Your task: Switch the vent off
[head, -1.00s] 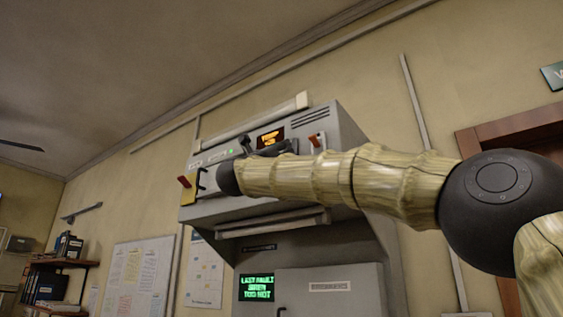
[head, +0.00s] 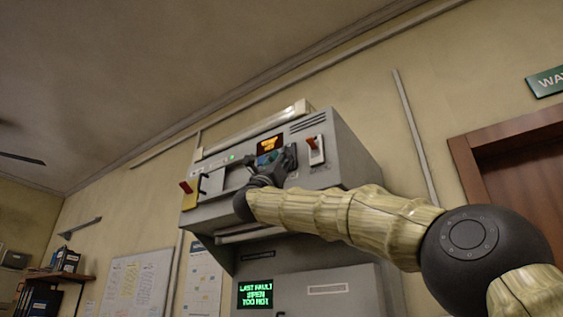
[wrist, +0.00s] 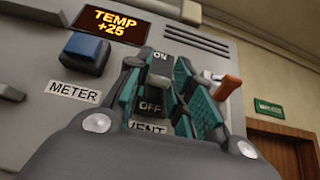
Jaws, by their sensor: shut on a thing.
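The vent switch (wrist: 153,88) is a dark rocker on the console's sloped face, with ON on its upper part and OFF on its lower part. A VENT label (wrist: 148,127) shows partly below it. My gripper (wrist: 160,78) has its teal-padded fingers on both sides of the rocker, shut on it. In the head view my gripper (head: 279,163) is at the console front, below the orange display, and hides most of the switch. I cannot tell which way the rocker is tipped.
A blue button (wrist: 87,53) marked METER is left of the fingers. An orange-handled lever (wrist: 227,87) stands close on the right. The TEMP +25 display (wrist: 111,23) is above. A red and yellow handle (head: 189,187) is at the console's left end.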

